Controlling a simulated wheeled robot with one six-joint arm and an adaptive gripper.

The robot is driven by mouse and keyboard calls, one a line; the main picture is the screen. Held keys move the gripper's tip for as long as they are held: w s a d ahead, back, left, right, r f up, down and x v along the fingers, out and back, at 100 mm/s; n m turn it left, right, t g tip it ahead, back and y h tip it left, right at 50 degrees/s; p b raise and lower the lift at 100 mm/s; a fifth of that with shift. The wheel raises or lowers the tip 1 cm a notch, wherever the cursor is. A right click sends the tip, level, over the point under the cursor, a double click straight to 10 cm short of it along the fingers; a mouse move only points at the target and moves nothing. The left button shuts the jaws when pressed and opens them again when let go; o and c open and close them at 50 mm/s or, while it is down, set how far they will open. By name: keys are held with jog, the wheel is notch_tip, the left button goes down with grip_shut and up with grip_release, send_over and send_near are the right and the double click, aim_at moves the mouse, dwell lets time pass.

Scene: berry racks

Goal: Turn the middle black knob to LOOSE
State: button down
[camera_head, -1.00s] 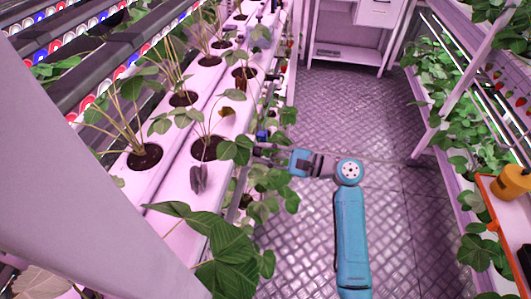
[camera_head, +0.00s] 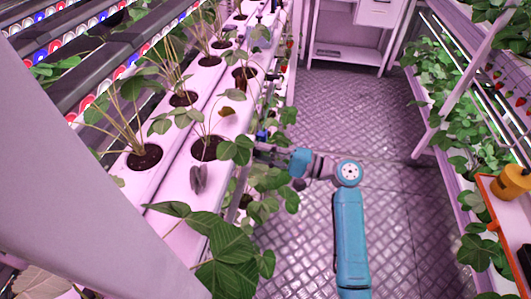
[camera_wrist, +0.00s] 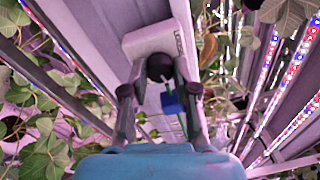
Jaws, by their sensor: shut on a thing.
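A round black knob (camera_wrist: 160,67) sits on a pale bracket (camera_wrist: 150,40) in the upper middle of the wrist view. Part of a word, seemingly LOOSE, is printed on the bracket to the right of the knob. My gripper (camera_wrist: 160,72) has one finger on each side of the knob and is shut on it. The knob's pointer or turn angle is too small to tell. In the head view my gripper (camera_head: 262,152) reaches left to the rack's side, partly behind leaves, and the knob cannot be made out.
A small blue part (camera_wrist: 172,103) lies just below the knob, between the fingers. The white planter rack (camera_head: 170,180) with leafy plants runs along the left. Leaves (camera_head: 270,182) hang close to my wrist. The grated floor aisle (camera_head: 330,110) is clear.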

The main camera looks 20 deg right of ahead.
jog(key=n, duration=0.7)
jog(key=n+g+y, duration=0.1)
jog(key=n, duration=0.7)
jog(key=shift+f+y, duration=0.15)
jog(key=shift+y, duration=0.15)
jog(key=c, duration=0.9)
grip_release()
jog(key=shift+d, duration=0.1)
jog(key=v, duration=1.2)
jog(key=shift+w, duration=0.15)
